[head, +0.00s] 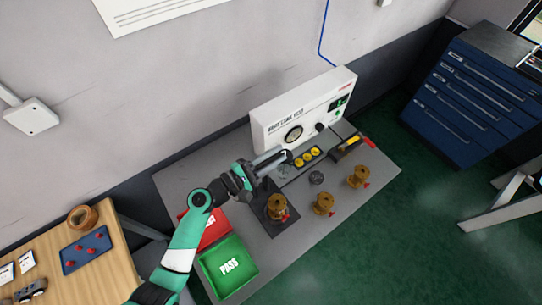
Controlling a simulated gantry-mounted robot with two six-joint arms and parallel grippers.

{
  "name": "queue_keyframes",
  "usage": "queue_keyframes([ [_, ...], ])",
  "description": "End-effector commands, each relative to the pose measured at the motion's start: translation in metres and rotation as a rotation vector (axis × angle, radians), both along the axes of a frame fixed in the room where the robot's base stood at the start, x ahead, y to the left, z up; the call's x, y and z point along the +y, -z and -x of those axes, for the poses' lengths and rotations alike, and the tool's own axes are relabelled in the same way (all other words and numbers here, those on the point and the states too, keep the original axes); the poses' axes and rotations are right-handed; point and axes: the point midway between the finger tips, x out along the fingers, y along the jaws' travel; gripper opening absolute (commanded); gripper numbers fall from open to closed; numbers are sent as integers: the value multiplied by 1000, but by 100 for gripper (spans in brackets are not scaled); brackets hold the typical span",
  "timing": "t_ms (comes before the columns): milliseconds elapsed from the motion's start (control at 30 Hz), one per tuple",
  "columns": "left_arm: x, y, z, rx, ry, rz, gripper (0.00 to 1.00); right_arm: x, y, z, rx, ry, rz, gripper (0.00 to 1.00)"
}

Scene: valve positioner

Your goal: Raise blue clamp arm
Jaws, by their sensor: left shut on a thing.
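My left gripper (273,160) reaches in from the left over the grey bench, in front of the white test panel. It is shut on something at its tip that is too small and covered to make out. I cannot pick out the blue clamp arm; the gripper and wrist cover part of that area. A brass valve (277,204) stands upright on a dark base plate (287,229), just below the gripper in the picture. My right gripper is not in view.
A white panel (279,114) with a gauge stands behind. Two more brass valves (324,203) (359,176), a dark round part (317,177) and yellow parts (304,155) are to the right. A green PASS tray (246,270) and a red tray (213,232) lie at front left.

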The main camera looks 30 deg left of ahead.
Motion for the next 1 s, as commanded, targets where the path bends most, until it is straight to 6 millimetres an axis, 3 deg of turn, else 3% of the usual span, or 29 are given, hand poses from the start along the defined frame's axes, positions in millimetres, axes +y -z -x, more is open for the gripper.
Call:
queue_keyframes([
  [733,2,0,-8,52,13,80,0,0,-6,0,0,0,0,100],
  [767,2,1,-8,52,13,80,31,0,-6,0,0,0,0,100],
  [800,2,0,-8,52,13,80,38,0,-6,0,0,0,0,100],
  [900,1,-1,-8,51,14,81,52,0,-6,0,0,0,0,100],
  [1000,1,-1,-8,49,14,82,52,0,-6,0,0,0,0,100],
])
